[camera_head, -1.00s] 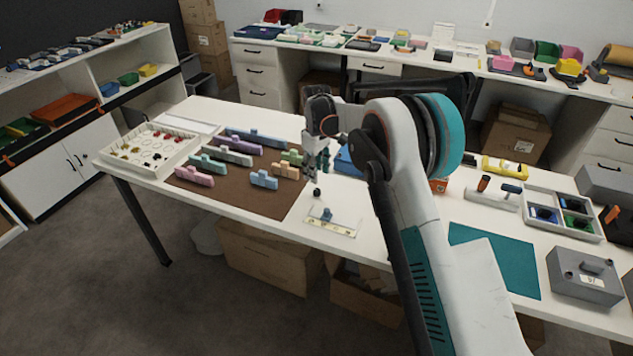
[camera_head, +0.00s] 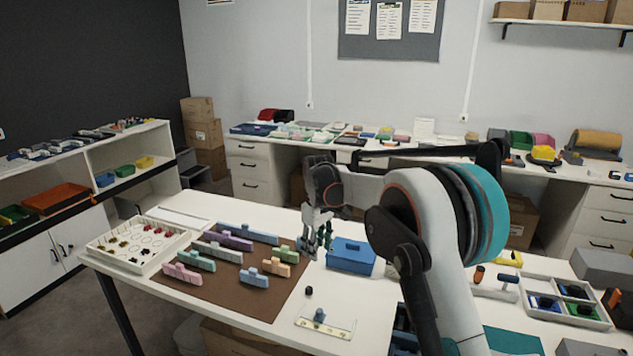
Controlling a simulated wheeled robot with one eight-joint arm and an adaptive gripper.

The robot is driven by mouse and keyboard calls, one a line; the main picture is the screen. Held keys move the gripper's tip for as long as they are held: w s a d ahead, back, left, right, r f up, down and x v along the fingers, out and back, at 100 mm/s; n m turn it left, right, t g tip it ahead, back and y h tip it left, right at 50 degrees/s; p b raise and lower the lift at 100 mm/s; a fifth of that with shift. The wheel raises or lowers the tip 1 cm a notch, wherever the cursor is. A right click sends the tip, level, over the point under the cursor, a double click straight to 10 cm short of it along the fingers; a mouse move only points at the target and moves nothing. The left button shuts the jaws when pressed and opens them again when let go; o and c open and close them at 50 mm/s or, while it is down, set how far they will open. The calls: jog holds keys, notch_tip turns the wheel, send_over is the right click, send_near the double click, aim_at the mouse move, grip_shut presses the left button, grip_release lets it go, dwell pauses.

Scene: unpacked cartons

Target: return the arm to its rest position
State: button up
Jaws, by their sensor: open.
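My gripper (camera_head: 318,240) hangs pointing down at the end of my arm, above the white table (camera_head: 255,321) near the right edge of the brown mat (camera_head: 190,288). Its fingers are open and I see nothing between them. A small green block (camera_head: 303,246) is on the mat just left of the fingers; I cannot tell whether they touch.
Several pastel blocks, such as a pink one (camera_head: 182,273), lie on the mat. A white tray of pegs (camera_head: 138,245) stands at the left. A white plate with a blue knob (camera_head: 325,321) is near the front edge. A divided tray (camera_head: 567,303) is at the right.

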jog(key=s+d+r+m+t, duration=0.2)
jog(key=s+d+r, duration=0.4)
jog(key=s+r, duration=0.25)
jog(key=s+d+r+m+t, duration=0.1)
jog(key=s+d+r+m, duration=0.2)
jog(key=s+d+r, duration=0.45)
jog(key=s+d+f+m+t, duration=0.1)
jog(key=s+d+f+m, duration=0.1)
jog(key=s, duration=1.1)
jog(key=s+d+f+m+t, duration=0.2)
jog(key=s+d, duration=0.3)
jog(key=s, duration=0.8)
jog(key=shift+s+f+m+t, duration=0.2)
jog(key=shift+f+m+t, duration=0.1)
jog(key=shift+f+m, duration=0.3)
